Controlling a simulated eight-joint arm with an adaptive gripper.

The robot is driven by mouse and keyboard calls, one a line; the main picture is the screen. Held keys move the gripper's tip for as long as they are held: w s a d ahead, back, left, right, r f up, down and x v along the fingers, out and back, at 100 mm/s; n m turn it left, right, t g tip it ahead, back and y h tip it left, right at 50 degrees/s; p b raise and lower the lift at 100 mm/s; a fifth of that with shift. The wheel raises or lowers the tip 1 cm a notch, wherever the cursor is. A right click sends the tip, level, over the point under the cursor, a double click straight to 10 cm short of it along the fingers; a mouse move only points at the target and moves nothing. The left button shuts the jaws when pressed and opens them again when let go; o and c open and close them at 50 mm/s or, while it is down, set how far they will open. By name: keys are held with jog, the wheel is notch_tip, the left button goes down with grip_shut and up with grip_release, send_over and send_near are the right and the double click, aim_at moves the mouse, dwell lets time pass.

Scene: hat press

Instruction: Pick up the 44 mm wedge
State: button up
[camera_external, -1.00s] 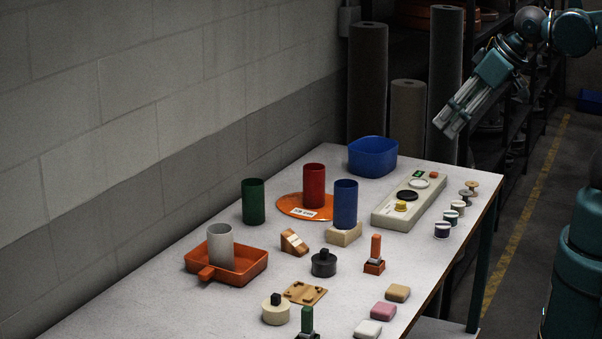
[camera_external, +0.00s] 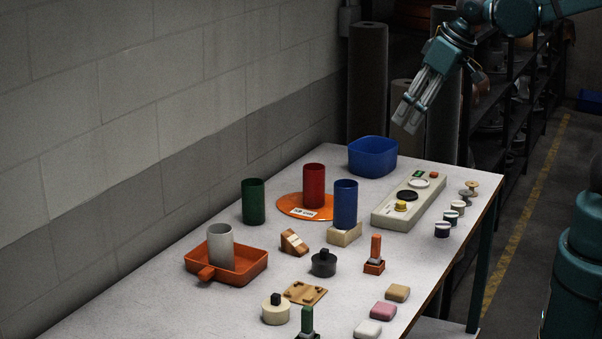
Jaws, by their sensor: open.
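A small brown wedge-shaped block (camera_external: 294,242) with a pale sloping face sits on the table's middle, left of the cream block under the blue cylinder. No size marking can be read on it. It is the only clearly wedge-shaped thing I see. My gripper (camera_external: 407,122) is open and empty, pointing down and to the left. It is high in the picture, above the far end of the table by the blue bin, well apart from the wedge.
Green (camera_external: 253,202), red (camera_external: 314,187) and blue (camera_external: 345,205) cylinders stand behind the wedge. An orange tray (camera_external: 250,272) holds a grey cylinder. A black lidded pot (camera_external: 323,265) is in front. A blue bin (camera_external: 372,157) and control panel (camera_external: 409,202) stand at the far end.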

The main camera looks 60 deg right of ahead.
jog(key=w+a+f+g, duration=0.1)
jog(key=w+a+f, duration=0.15)
jog(key=w, duration=0.55)
jog(key=m+g+b, duration=0.1)
jog(key=g+b, duration=0.2)
jog(key=g, duration=0.1)
send_over(291, 235)
jog(key=f, duration=2.3)
jog(key=shift+s, duration=0.25)
jog(key=shift+w+a+f, duration=0.15)
jog(key=shift+w+f, duration=0.1)
jog(key=shift+f, duration=0.35)
jog(key=shift+f, duration=1.3)
jog(key=shift+w+f, duration=0.1)
jog(key=shift+f, duration=2.5)
